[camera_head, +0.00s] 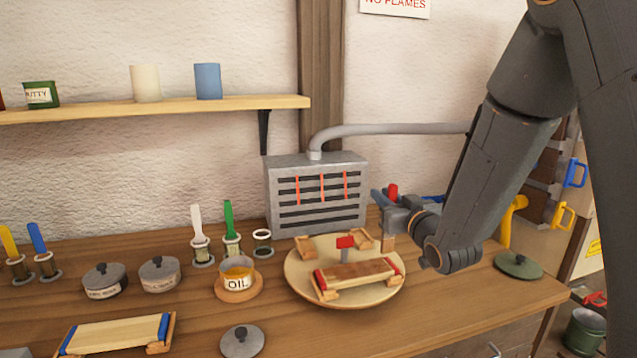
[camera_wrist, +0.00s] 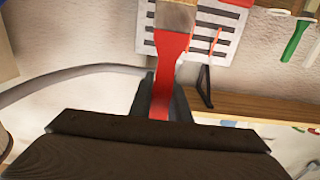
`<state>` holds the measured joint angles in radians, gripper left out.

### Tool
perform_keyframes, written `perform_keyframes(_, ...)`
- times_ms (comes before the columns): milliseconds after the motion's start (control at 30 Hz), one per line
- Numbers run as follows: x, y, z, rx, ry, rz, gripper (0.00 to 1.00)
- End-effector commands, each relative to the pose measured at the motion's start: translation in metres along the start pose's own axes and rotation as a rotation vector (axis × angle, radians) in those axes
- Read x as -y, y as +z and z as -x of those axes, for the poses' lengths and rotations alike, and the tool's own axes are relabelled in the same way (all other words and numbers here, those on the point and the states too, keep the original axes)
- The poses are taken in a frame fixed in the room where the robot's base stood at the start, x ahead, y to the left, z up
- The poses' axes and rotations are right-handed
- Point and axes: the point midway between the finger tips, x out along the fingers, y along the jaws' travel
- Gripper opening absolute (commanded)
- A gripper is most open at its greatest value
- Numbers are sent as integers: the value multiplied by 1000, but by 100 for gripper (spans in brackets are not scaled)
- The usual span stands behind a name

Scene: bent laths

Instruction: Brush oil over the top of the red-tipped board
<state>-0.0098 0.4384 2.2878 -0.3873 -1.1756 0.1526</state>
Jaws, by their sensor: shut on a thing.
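The red-tipped board (camera_head: 356,272) rests on small wooden supports on a round pale plate (camera_head: 308,291), right of the middle in the head view. Its top looks browner than the pale blue-tipped board. The open oil pot (camera_head: 237,282), labelled OIL, stands on a wooden coaster to its left. My gripper (camera_head: 391,203) is above and behind the plate's right side, apart from the board. It is shut on a red-handled brush (camera_head: 393,190). In the wrist view my gripper (camera_wrist: 163,97) clasps the red handle (camera_wrist: 169,52), with the ferrule at the top edge; the bristles are cut off.
A grey slotted heater box (camera_head: 318,200) with a pipe stands behind the plate. White (camera_head: 198,232) and green (camera_head: 229,228) brushes stand in holders, beside an empty holder (camera_head: 262,242). A loose lid (camera_head: 242,341) and blue-tipped board (camera_head: 115,334) lie in front. A green lid (camera_head: 518,265) lies right.

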Motion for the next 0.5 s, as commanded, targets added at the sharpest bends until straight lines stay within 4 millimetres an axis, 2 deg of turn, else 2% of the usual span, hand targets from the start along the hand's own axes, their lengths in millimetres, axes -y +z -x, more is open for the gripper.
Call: perform_keyframes(500, 1, -47, 0, 0, -2, 0, 0)
